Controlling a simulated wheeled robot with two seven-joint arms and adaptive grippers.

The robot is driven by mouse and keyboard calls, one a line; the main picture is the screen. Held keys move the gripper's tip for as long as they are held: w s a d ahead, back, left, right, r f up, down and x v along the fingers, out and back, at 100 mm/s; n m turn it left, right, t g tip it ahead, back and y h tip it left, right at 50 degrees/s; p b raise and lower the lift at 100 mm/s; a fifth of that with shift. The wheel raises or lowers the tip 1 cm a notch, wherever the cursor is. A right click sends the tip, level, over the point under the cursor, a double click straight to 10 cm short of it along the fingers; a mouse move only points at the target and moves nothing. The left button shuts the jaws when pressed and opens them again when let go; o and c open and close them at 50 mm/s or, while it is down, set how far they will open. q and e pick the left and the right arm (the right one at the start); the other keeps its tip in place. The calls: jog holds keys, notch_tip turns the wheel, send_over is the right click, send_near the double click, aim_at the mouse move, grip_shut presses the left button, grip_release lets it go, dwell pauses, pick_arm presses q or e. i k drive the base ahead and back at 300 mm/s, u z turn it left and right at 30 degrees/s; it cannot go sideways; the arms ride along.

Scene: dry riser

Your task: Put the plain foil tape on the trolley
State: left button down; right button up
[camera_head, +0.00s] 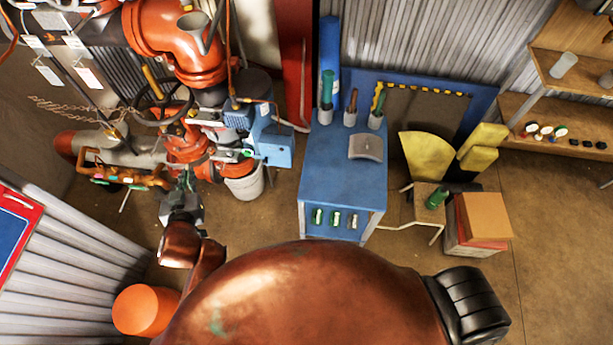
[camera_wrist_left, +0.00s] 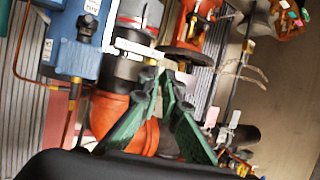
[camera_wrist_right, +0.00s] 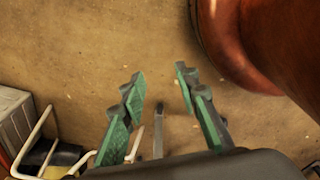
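The blue trolley (camera_head: 335,185) stands in the middle of the head view. Its top holds several cups of tools and a grey curved plate, with small green-and-white items on a lower level. I cannot pick out the plain foil tape for certain; small roll-like items (camera_head: 545,130) lie on the wooden shelf at right, too small to tell apart. My left gripper (camera_head: 187,180) is in front of the orange pipework, left of the trolley. In the left wrist view its green fingertips (camera_wrist_left: 160,76) meet, with nothing visible between them. My right gripper (camera_wrist_right: 160,76) is open and empty above the brown floor.
Orange valves and pipes (camera_head: 180,45) fill the upper left. A yellow chair-like item (camera_head: 427,157) and a box stack (camera_head: 482,222) stand right of the trolley. An orange cylinder (camera_head: 146,310) is at lower left. Floor at far right is clear.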

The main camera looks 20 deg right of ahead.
aim_at(367, 188)
jog(key=z, duration=0.3)
jog(key=k, duration=0.75)
jog(key=z, duration=1.05)
jog(key=i, duration=0.95)
